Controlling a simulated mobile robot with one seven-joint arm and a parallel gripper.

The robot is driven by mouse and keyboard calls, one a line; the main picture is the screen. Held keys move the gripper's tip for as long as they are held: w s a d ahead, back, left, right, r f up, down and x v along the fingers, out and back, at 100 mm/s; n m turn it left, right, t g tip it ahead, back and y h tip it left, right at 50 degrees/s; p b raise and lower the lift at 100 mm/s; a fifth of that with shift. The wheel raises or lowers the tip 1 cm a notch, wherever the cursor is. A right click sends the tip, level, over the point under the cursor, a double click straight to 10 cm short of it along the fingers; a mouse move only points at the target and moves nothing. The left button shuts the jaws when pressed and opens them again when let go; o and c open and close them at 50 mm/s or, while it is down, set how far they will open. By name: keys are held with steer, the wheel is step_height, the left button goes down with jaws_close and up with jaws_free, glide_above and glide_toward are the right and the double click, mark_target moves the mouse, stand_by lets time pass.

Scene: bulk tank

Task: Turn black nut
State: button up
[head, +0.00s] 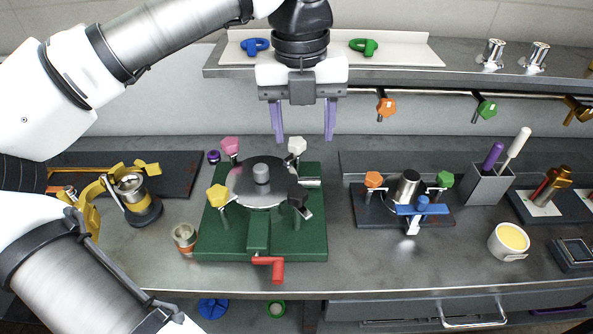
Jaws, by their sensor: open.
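The black nut (297,193) is at the right front of the round grey lid on the green base (220,246). A pink nut (229,146), a white nut (297,146) and a yellow nut (217,196) stand at the lid's other corners. The round grey lid (245,185) has a short grey knob on top. My gripper (304,139) points down with its two purple fingers apart. It is empty and appears above and behind the lid, with the black nut lower in the picture. How far apart they are in depth I cannot tell.
A red crank handle (272,266) sticks out at the base's front. A small jar (184,238) stands left of the base. A smaller fixture (365,210) with orange and green nuts is to the right. A shelf (400,74) runs behind my gripper.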

mark_target(297, 192)
steer(key=shift+y, duration=0.3)
steer(key=f+p, duration=0.1)
steer(key=f, duration=0.8)
steer(key=a+f+p, duration=0.1)
steer(key=f, duration=0.4)
steer(key=shift+w+p, duration=0.1)
steer(key=shift+p, duration=0.25)
steer(key=c, duration=1)
steer(key=shift+o, duration=0.2)
steer(key=shift+b, duration=0.35)
